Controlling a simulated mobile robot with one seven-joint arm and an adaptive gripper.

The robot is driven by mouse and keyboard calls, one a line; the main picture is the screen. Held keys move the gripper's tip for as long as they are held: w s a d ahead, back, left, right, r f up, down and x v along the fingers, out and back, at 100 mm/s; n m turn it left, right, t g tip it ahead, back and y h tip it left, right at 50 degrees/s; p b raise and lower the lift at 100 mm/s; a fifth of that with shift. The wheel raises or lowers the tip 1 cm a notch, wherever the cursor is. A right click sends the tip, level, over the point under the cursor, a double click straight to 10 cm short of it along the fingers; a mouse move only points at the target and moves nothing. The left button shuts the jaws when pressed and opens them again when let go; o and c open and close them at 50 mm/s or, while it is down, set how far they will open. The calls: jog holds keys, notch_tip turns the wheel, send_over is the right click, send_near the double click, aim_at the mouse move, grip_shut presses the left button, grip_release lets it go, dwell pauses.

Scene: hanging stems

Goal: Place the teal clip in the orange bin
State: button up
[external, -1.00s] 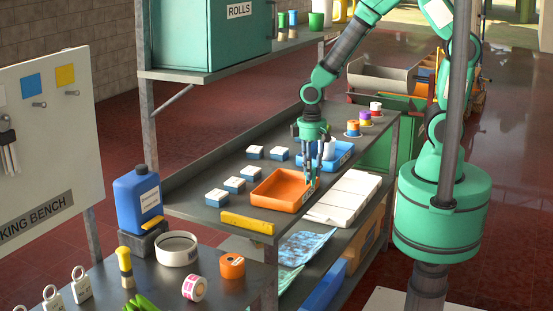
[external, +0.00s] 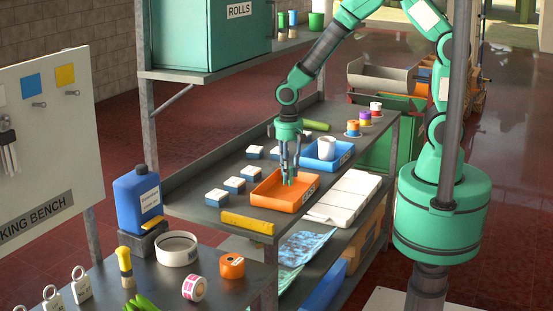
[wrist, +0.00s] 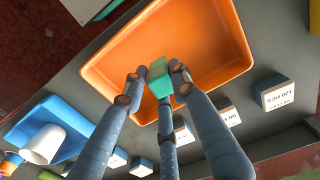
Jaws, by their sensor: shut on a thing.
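My gripper (external: 289,182) points down over the orange bin (external: 268,203) on the grey bench. In the wrist view its fingers (wrist: 158,82) are shut on a small teal clip (wrist: 159,76). The clip is held in front of the orange bin (wrist: 100,74), whose floor shows empty around it. In the external view the clip is too small among the fingers to make out clearly. I cannot tell its exact height above the bin floor.
A blue tray (external: 313,163) with a white cup (external: 326,148) stands behind the bin. Several blue-and-white boxes (external: 234,185) line its left side. A yellow bar (external: 248,222) lies in front, and white packs (external: 345,197) lie to the right.

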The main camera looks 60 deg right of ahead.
jog(key=shift+w+a, duration=0.1)
jog(key=shift+w, duration=0.2)
jog(key=shift+f, duration=1.75)
jog(key=shift+f+b, duration=0.15)
jog(key=shift+b, duration=0.2)
jog(key=o, duration=0.9)
jog(key=shift+o, duration=0.2)
notch_tip(320, 180, up, 12)
jog(key=shift+w+r+p, duration=0.1)
jog(key=shift+r+p, duration=0.05)
jog(key=shift+p, duration=0.65)
